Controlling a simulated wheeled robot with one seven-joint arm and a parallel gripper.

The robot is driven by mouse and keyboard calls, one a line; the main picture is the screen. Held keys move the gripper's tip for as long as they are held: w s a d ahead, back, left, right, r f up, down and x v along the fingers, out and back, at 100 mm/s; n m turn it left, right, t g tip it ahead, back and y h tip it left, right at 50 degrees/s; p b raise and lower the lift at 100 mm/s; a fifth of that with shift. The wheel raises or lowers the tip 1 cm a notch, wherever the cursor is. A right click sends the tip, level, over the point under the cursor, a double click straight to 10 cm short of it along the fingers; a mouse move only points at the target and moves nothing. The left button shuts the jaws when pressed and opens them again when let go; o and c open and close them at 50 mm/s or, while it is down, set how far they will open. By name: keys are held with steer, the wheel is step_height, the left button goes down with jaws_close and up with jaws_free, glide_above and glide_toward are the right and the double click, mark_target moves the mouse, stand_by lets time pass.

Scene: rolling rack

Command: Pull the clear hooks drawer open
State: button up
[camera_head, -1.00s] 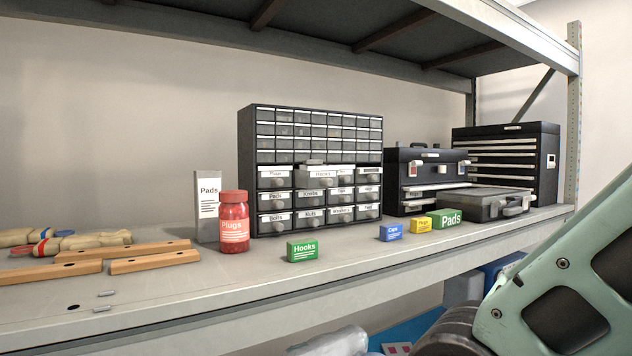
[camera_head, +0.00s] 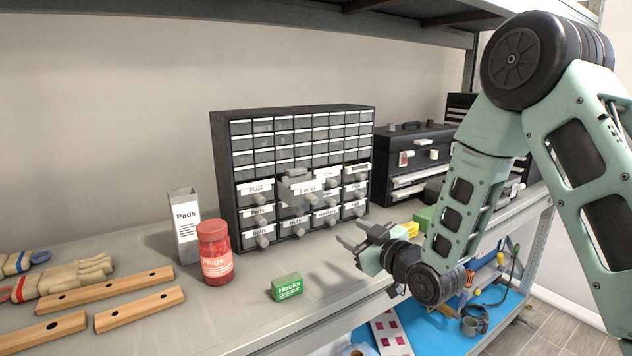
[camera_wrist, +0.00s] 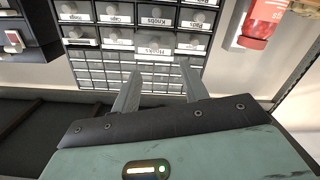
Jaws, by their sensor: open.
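The clear hooks drawer (camera_head: 308,189) is in the top row of large drawers in the dark cabinet (camera_head: 222,170). Its labelled front stands out ahead of its neighbours, so it is partly open. A small grey shape shows at its top edge; I cannot tell what it is. My gripper (camera_head: 354,236) is open and empty, in front of the cabinet, to the right of and lower than the hooks drawer in the head view. In the wrist view the cabinet appears upside down, with the hooks drawer (camera_wrist: 153,51) just beyond my open fingers (camera_wrist: 161,76), apart from them.
A green Hooks box (camera_head: 287,287), red Plugs jar (camera_head: 215,255) and grey Pads box (camera_head: 184,228) stand on the shelf (camera_head: 215,318). Wooden bars (camera_head: 140,308) and gloves (camera_head: 75,277) lie left. Toolboxes (camera_head: 412,165) stand right. An upper shelf (camera_head: 420,32) overhangs.

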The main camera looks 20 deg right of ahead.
steer(key=r, duration=0.1)
steer(key=p, duration=0.7)
glide_toward(315, 201)
steer(key=shift+t, duration=0.4)
steer(key=x, duration=0.8)
steer(key=shift+s+f, duration=0.1)
steer(key=shift+f, duration=0.15)
steer(key=shift+x, duration=0.85)
steer(key=shift+f, duration=0.15)
